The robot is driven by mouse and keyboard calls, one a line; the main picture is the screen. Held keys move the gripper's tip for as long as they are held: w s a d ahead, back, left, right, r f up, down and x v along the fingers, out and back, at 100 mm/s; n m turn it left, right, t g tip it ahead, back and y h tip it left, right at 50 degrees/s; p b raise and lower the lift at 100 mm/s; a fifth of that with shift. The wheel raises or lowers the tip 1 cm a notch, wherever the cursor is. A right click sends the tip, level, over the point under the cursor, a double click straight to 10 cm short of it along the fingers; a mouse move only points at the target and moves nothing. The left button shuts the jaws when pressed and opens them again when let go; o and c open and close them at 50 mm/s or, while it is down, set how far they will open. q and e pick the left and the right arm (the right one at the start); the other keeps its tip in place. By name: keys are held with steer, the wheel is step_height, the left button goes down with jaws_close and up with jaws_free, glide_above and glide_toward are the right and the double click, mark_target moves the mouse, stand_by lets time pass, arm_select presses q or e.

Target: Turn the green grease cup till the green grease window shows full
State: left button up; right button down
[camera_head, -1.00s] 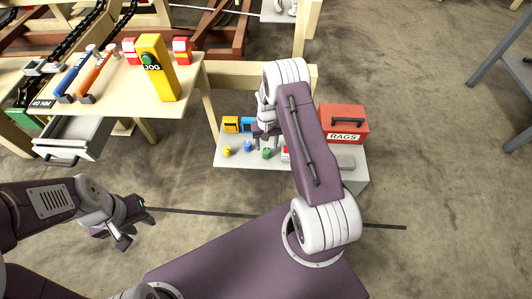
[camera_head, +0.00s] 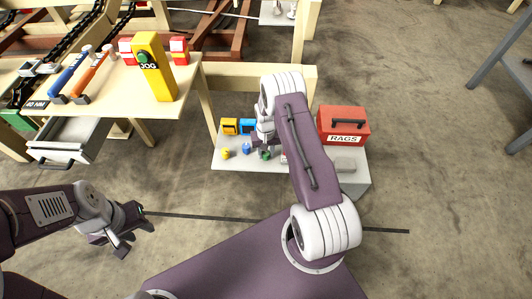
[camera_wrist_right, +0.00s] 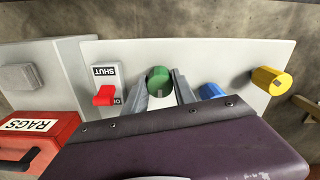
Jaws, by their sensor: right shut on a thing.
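The green grease cup (camera_wrist_right: 159,80) stands out from a pale panel in the right wrist view. My right gripper (camera_wrist_right: 161,92) has one finger on each side of the cup and is shut on it. In the head view the cup (camera_head: 265,155) shows as a small green spot under my right gripper (camera_head: 265,150). The green grease window is not visible; my right arm covers the panel there. My left gripper (camera_head: 131,239) is empty over the floor, its fingers apart.
Blue (camera_wrist_right: 210,91) and yellow (camera_wrist_right: 272,80) cups sit right of the green one; a red SHUT lever (camera_wrist_right: 105,96) is to its left. Yellow (camera_head: 229,126) and blue (camera_head: 247,126) windows stand behind. A red RAGS box (camera_head: 343,125) is close to my right arm.

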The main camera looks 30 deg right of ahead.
steer(key=m+p, duration=0.1)
steer(key=m, duration=0.1)
steer(key=shift+r+m, duration=0.1)
steer(key=shift+m, duration=0.2)
steer(key=shift+m+p, duration=0.75)
steer(key=shift+m, duration=0.75)
steer(key=c, duration=1)
jaws_free()
